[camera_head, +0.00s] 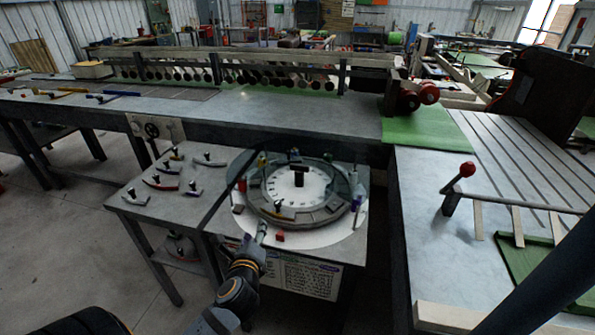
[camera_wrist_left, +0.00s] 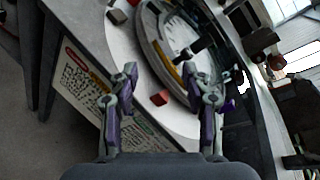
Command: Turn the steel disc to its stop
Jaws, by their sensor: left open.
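The steel disc (camera_head: 325,216) is a round grey ring lying on a white round plate (camera_head: 345,232) on a small table. A pale marked dial with a dark upright block (camera_head: 298,178) is at its middle, and small coloured pieces sit around its rim. In the left wrist view the disc (camera_wrist_left: 149,38) shows steeply tilted, just beyond the fingers. My left gripper (camera_head: 262,230) is at the near edge of the plate, open, its fingers (camera_wrist_left: 163,75) spread wide with nothing gripped. A small red block (camera_wrist_left: 159,98) shows between the fingers. My right gripper is not in view.
Several handled pieces (camera_head: 160,182) lie on the table's left half. A printed sign (camera_head: 300,277) is on its front. A long grey bench (camera_head: 245,107) runs behind. A slatted table (camera_head: 430,230) with a red-knobbed lever (camera_head: 458,187) stands at right. Grey floor is clear at left.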

